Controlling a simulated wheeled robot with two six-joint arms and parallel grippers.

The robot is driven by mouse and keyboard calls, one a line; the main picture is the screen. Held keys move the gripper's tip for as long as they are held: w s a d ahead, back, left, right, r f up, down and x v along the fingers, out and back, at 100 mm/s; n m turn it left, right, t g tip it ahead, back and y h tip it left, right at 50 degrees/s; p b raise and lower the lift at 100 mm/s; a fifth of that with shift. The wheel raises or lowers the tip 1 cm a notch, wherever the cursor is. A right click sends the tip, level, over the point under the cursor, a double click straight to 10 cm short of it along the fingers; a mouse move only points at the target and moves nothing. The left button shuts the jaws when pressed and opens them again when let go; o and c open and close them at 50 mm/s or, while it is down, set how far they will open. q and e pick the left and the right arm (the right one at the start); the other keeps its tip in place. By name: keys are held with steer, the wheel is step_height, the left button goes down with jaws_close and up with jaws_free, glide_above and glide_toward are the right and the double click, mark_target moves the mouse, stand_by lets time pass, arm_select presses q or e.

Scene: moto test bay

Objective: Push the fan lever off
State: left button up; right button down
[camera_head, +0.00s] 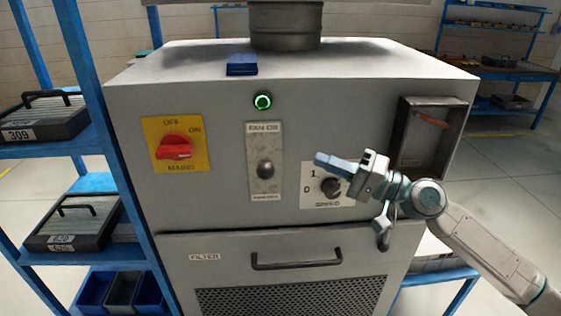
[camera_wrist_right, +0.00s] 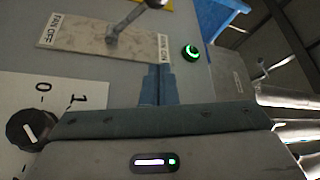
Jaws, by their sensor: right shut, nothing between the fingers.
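The fan lever (camera_head: 265,169) is a round metal knob on a stem, on a pale upright plate (camera_head: 265,144) on the front of the grey cabinet. In the right wrist view, the lever (camera_wrist_right: 115,36) stands out of the plate (camera_wrist_right: 85,34), with FAN OFF at the left end and FAN ON at the right end. I cannot tell for certain which way it leans. My right gripper (camera_head: 319,158) is shut and empty, right of the plate and apart from the lever. Its blue fingers (camera_wrist_right: 158,80) point toward the plate's FAN ON end. My left gripper is out of view.
A green ring light (camera_head: 262,101) glows above the plate. A red MAINS switch (camera_head: 174,148) is to the left. A SPEED knob (camera_head: 330,187) is just below my right fingers. A drawer handle (camera_head: 297,261) and an open recessed box (camera_head: 431,140) also project nearby.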

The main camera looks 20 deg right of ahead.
mark_target(265, 169)
steer(key=shift+r, duration=0.1)
steer(key=p+x, duration=0.8)
steer(key=x, duration=0.2)
steer(key=shift+a+r, duration=0.15)
steer(key=s+f+p, duration=0.1)
steer(key=s+a+f+p, duration=0.1)
steer(key=s, duration=0.1)
steer(key=shift+s+a, duration=0.2)
stand_by(0.4)
